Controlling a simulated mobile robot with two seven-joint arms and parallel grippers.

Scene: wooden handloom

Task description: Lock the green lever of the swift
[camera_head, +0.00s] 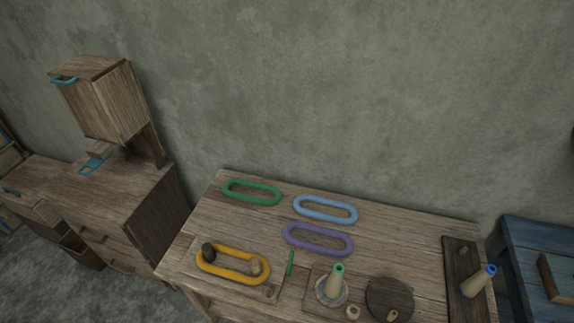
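The green lever (290,263) is a thin, short bar on the wooden table (400,236). It points up in the picture, just right of a yellow loop (232,279). The yellow loop lies around a dark knob (208,252) and a paler knob (256,267), which look like parts of the swift. Whether the lever is locked cannot be told at this size. Neither of my grippers is in view.
Green (252,202), light blue (325,219) and purple (318,250) loops lie behind. A green-topped cone (335,284), a round dark disc (390,298) and a blue-topped cone (478,282) stand rightward.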

